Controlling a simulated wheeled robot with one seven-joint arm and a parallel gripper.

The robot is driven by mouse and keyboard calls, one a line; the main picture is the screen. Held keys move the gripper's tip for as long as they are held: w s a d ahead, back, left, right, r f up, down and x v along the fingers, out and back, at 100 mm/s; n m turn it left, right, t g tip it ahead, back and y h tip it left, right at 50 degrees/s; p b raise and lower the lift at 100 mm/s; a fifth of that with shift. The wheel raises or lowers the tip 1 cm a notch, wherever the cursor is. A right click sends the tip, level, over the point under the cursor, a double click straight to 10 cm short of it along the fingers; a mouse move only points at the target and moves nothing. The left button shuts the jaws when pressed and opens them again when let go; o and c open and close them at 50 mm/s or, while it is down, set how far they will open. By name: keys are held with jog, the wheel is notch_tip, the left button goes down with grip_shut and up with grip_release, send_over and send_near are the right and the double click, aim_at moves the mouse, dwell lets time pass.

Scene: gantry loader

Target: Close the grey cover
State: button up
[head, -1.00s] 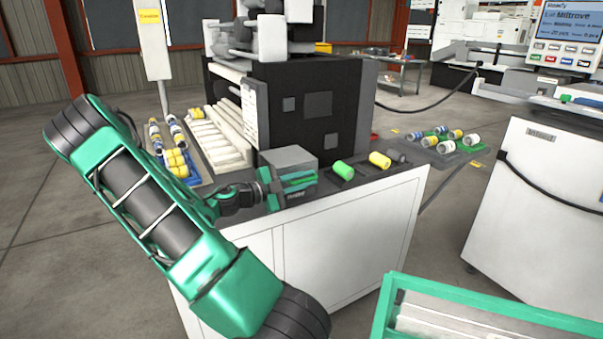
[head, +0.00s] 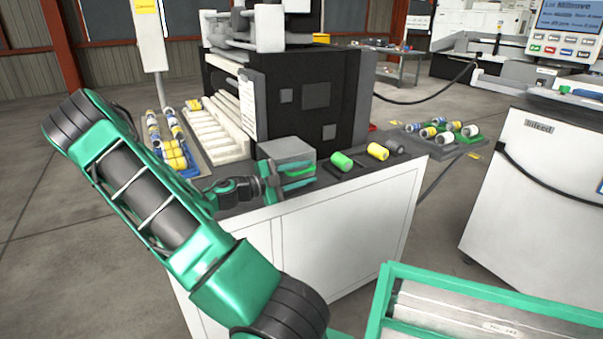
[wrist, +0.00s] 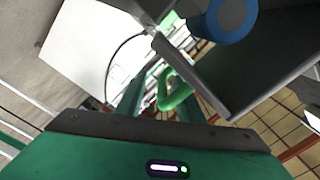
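The grey cover (head: 287,149) is a box-like grey piece on the dark top of the white cabinet, in front of the black machine. A bright green handle (head: 299,172) shows at its front. My gripper (head: 290,179) is at this front side with its teal fingers apart. In the wrist view, the green loop of the handle (wrist: 176,90) shows near and partly between my fingers (wrist: 160,103). I cannot tell whether the fingers touch it. A large grey panel (wrist: 250,75) fills the upper right there; the cover's inside and hinge are hidden.
The black machine (head: 310,110) stands behind. A white infeed cabinet (head: 540,195) stands at right. A green-framed bin (head: 480,305) is at the bottom right.

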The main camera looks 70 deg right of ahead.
jog(key=shift+w+f, duration=0.15)
jog(key=shift+w, duration=0.1)
jog(key=shift+w+a, duration=0.25)
jog(key=shift+a, duration=0.1)
jog(key=v, duration=1)
jog(key=shift+s, duration=0.15)
